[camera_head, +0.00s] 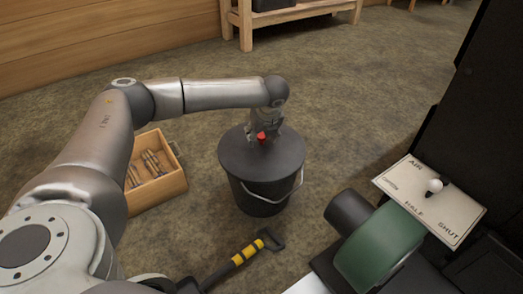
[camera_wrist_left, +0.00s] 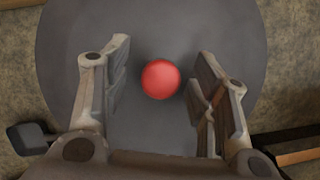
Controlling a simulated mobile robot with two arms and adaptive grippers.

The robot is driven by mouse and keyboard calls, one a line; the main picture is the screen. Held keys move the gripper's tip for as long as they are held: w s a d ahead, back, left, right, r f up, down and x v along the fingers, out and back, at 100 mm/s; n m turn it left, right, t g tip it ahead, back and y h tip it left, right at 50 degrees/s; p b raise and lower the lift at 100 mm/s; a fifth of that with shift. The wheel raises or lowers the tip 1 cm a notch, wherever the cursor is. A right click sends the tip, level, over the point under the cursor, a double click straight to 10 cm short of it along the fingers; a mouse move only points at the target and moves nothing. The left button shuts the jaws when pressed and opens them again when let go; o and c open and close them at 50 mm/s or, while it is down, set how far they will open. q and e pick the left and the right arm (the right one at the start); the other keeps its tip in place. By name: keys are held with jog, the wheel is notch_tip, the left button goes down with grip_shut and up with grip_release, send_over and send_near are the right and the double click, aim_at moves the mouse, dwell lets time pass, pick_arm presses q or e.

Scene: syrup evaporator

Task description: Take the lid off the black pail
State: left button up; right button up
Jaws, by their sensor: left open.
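The black pail (camera_head: 264,195) stands upright on the floor with its wire handle hanging at the front. Its dark round lid (camera_head: 285,155) lies on top, with a red knob (camera_head: 262,136) at the middle. In the left wrist view the lid (camera_wrist_left: 150,35) fills most of the picture, and the red knob (camera_wrist_left: 160,79) sits between the fingers. My left gripper (camera_head: 262,130) is over the lid from above, its fingers apart on both sides of the knob. It also shows in the left wrist view (camera_wrist_left: 158,85), open with gaps to the knob. My right gripper is not in view.
A wooden box (camera_head: 157,190) with small pieces stands left of the pail. A yellow-and-black handled tool (camera_head: 245,254) lies in front. A green cylinder (camera_head: 380,245) and a lettered plate (camera_head: 430,200) are at the right. Behind the pail the floor is clear up to a wooden bench (camera_head: 290,14).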

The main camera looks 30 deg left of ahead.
pick_arm(q)
jog(key=shift+c, duration=0.4)
jog(key=shift+w, duration=0.1)
grip_shut()
jog(key=shift+r, duration=0.1)
